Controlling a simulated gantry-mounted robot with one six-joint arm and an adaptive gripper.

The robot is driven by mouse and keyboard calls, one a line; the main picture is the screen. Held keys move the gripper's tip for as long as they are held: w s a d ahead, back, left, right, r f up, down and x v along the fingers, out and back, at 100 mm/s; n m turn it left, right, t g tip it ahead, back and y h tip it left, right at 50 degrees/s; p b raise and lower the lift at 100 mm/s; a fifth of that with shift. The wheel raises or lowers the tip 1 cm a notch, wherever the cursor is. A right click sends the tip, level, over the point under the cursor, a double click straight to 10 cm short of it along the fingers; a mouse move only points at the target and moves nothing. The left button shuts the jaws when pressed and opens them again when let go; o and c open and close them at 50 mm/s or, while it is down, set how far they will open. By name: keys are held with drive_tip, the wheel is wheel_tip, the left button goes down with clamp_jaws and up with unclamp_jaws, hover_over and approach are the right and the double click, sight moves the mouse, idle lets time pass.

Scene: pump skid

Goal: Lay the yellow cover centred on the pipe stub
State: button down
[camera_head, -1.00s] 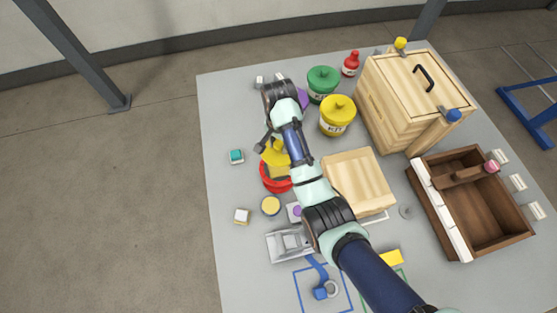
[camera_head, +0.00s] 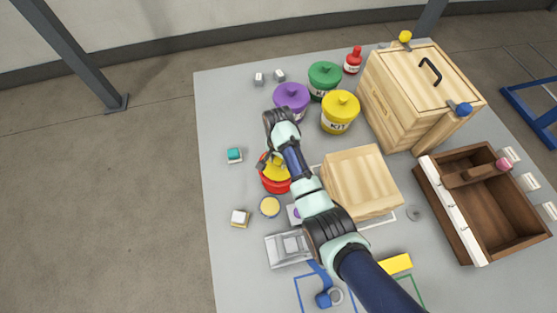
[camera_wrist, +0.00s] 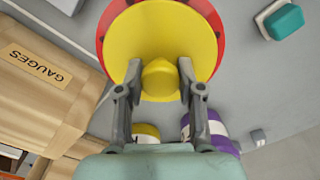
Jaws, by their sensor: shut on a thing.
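The yellow cover (camera_wrist: 160,28) is a round disc with a raised knob (camera_wrist: 160,78). My gripper (camera_wrist: 160,70) is shut on the knob, one finger on each side. In the head view the cover (camera_head: 277,170) is partly hidden by my arm. Directly beyond the cover is a red round piece (camera_head: 276,186), seemingly the pipe stub. Its red rim (camera_wrist: 221,50) shows around the cover's edge in the wrist view. The cover looks roughly over it; I cannot tell whether they touch or whether it is exactly centred.
A wooden box (camera_head: 362,183), marked GAUGES in the wrist view (camera_wrist: 38,66), stands right of the red piece. Purple (camera_head: 291,98), yellow (camera_head: 340,112) and green (camera_head: 324,78) lidded tubs stand behind. The table's left side is mostly clear.

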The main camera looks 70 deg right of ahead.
drive_tip(key=c, duration=0.7)
unclamp_jaws()
drive_tip(key=shift+f, duration=0.1)
wheel_tip(320, 180, up, 12)
drive_tip(key=p, duration=0.6)
